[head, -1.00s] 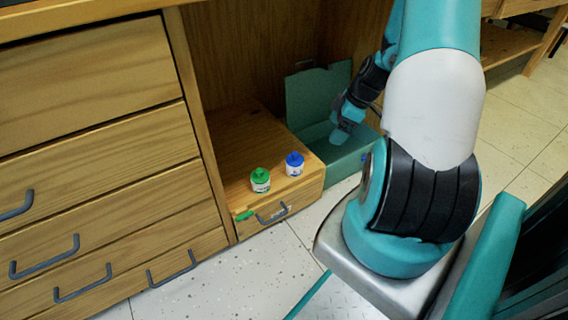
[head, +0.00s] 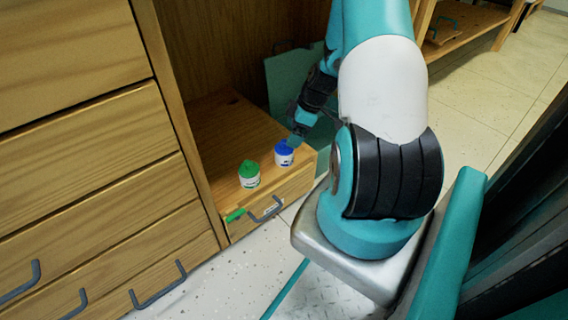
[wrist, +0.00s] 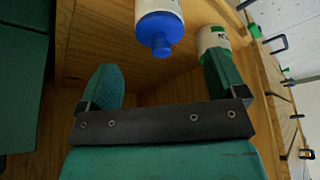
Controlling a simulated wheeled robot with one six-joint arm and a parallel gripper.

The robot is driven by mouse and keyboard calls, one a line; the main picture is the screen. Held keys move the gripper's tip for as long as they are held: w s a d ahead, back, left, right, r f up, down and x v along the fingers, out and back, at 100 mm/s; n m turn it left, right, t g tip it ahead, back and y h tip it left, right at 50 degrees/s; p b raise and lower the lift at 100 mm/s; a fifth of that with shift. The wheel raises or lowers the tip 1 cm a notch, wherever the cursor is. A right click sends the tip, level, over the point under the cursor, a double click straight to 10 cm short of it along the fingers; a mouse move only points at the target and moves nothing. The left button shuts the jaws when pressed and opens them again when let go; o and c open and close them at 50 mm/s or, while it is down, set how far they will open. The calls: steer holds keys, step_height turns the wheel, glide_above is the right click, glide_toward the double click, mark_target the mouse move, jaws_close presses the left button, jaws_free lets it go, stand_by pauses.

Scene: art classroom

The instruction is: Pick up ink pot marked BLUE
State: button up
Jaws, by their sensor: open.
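The ink pot with the blue cap (head: 284,153) stands upright on the low wooden drawer unit, near its front right. In the wrist view the blue-capped pot (wrist: 158,30) is ahead of the fingers, in line with the gap between them. Its label cannot be read. The ink pot with the green cap (head: 249,174) stands to its left; in the wrist view this pot (wrist: 212,40) is partly behind the right finger. My gripper (wrist: 163,80) is open and empty. In the head view my gripper (head: 297,138) is close beside the blue-capped pot, on its right.
The low wooden unit (head: 215,125) has a front handle and a small green object (head: 235,215) at its front edge. A teal box (head: 290,80) stands behind my gripper. Drawers (head: 70,130) rise at the left. Speckled floor (head: 235,275) lies open in front.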

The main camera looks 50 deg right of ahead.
mark_target(284, 144)
steer(key=shift+b+x, duration=2.3)
steer(key=shift+x, duration=0.8)
steer(key=shift+w+a+r, duration=0.15)
steer(key=shift+r, duration=0.05)
steer(key=c, duration=1.5)
